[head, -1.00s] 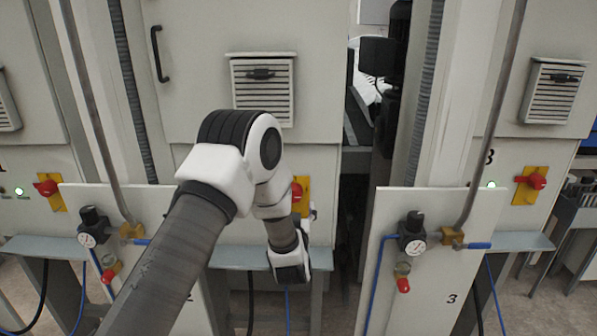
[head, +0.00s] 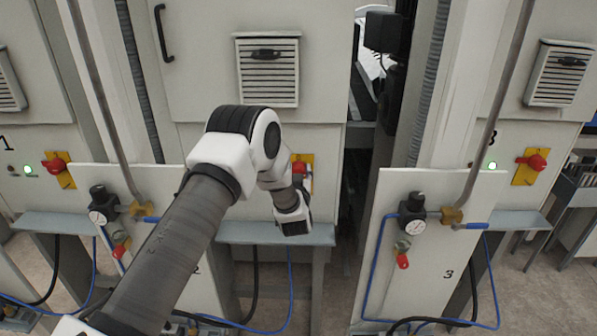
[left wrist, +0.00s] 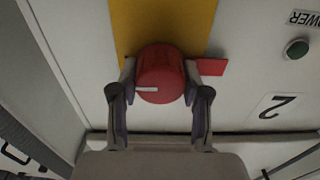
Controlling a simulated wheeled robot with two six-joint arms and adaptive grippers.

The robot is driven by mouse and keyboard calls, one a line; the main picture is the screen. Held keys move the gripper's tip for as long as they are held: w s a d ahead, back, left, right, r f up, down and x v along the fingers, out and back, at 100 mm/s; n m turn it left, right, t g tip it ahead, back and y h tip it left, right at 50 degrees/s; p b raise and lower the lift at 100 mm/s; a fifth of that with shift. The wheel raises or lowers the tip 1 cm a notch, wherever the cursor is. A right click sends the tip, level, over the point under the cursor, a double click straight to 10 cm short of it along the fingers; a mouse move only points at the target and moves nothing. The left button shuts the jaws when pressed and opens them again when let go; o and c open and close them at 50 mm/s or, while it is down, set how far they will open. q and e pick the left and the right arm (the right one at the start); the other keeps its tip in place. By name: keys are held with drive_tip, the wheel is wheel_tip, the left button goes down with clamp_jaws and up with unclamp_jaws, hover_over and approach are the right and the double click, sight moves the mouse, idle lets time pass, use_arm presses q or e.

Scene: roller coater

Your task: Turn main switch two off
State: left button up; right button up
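The red rotary knob of main switch two (left wrist: 160,72) sits on a yellow plate (left wrist: 162,25) on a pale panel. My left gripper (left wrist: 159,76) has one finger on each side of the knob, and the fingertips appear to touch it. A short white mark shows on the knob, and a red tab (left wrist: 212,66) sticks out beside it. The green power lamp (left wrist: 297,49) looks dark. In the head view the red knob (head: 299,167) shows partly behind my left wrist, and the fingers are hard to make out. My right gripper is not in view.
A number 2 label (left wrist: 280,106) appears upside down beside the knob. A grey ledge (head: 250,233) runs below the switch panel. A front panel with a gauge (head: 414,227) stands right. Similar red switches (head: 54,165) and (head: 532,162) sit on neighbouring cabinets with lit green lamps.

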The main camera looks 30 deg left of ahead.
use_arm(q)
drive_tip(key=shift+f+n+b, duration=0.15)
drive_tip(key=shift+n+b, duration=0.15)
drive_tip(key=shift+b, duration=0.55)
drive_tip(key=n+b, duration=0.2)
drive_tip(key=b, duration=0.2)
drive_tip(key=n+b, duration=0.3)
drive_tip(key=b, duration=0.2)
drive_tip(key=n+b, duration=0.3)
drive_tip(key=b, duration=0.1)
drive_tip(key=shift+a+f+b, duration=0.1)
drive_tip(key=shift+f+b, duration=0.2)
drive_tip(key=shift+b, duration=0.1)
drive_tip(key=n+b, duration=0.7)
drive_tip(key=b, duration=0.4)
drive_tip(key=shift+s+a+n+b, duration=0.1)
drive_tip(key=shift+n+b, duration=0.2)
drive_tip(key=shift+n, duration=0.1)
drive_tip(key=shift+r+n+b, duration=0.2)
drive_tip(key=shift+n+b, duration=0.6)
drive_tip(key=shift+b, duration=0.1)
drive_tip(key=o, duration=1.1)
drive_tip(key=shift+o, duration=0.2)
drive_tip(key=shift+s, duration=0.1)
